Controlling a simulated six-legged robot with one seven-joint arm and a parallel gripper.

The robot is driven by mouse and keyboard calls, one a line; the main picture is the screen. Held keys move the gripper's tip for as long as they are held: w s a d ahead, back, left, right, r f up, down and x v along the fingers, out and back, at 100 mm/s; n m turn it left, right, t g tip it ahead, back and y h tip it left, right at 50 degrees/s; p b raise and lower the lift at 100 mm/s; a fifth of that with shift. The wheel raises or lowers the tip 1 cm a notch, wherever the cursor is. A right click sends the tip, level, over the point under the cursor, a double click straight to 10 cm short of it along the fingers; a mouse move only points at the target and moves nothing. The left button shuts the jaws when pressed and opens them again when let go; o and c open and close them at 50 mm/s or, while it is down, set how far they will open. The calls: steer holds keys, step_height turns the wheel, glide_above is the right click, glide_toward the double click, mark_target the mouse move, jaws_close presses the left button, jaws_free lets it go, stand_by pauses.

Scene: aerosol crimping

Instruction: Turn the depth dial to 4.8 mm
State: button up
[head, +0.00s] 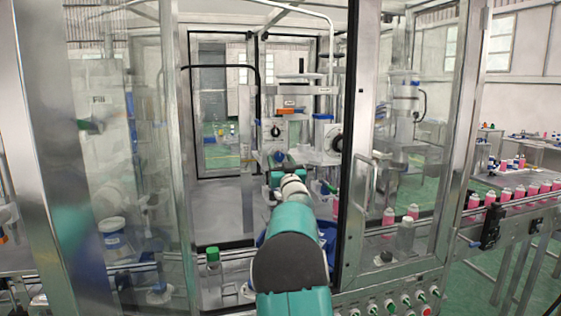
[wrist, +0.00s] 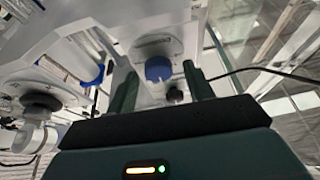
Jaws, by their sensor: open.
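My gripper (wrist: 160,70) is open in the wrist view, its two dark green fingers set wide apart. A blue round knob (wrist: 158,68) on a white housing shows between the fingertips; I cannot tell whether they touch it. A dark dial (wrist: 40,102) with a pale ring is at the left, clear of the fingers. In the head view, my gripper (head: 283,168) is in front of the white crimping station, below two black dials, a left one (head: 276,131) and a right one (head: 336,141). No scale reading is legible, and I cannot tell which knob is the depth dial.
The enclosure's open doorway frames my arm, with a metal post (head: 358,150) close on its right. Pink bottles (head: 505,193) line a conveyor at the right. A clear bottle with a green cap (head: 213,270) stands at the lower left. A black cable (wrist: 265,72) runs at right.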

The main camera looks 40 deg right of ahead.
steer(key=shift+w+d+r, duration=0.1)
steer(key=shift+d+r, duration=0.1)
steer(key=shift+r, duration=0.1)
steer(key=shift+w, duration=0.1)
steer(key=c, duration=1)
steer(key=shift+n, duration=0.5)
steer(key=n+y, duration=0.1)
steer(key=n, duration=0.2)
steer(key=n+t+y, duration=0.1)
steer(key=n+y, duration=0.1)
steer(key=n, duration=0.1)
steer(key=shift+d+f+y, duration=0.1)
steer(key=shift+y, duration=0.2)
steer(key=shift+n+y, duration=0.6)
steer(key=shift+n, duration=0.75)
steer(key=shift+n+y, duration=0.6)
steer(key=shift+n, duration=0.75)
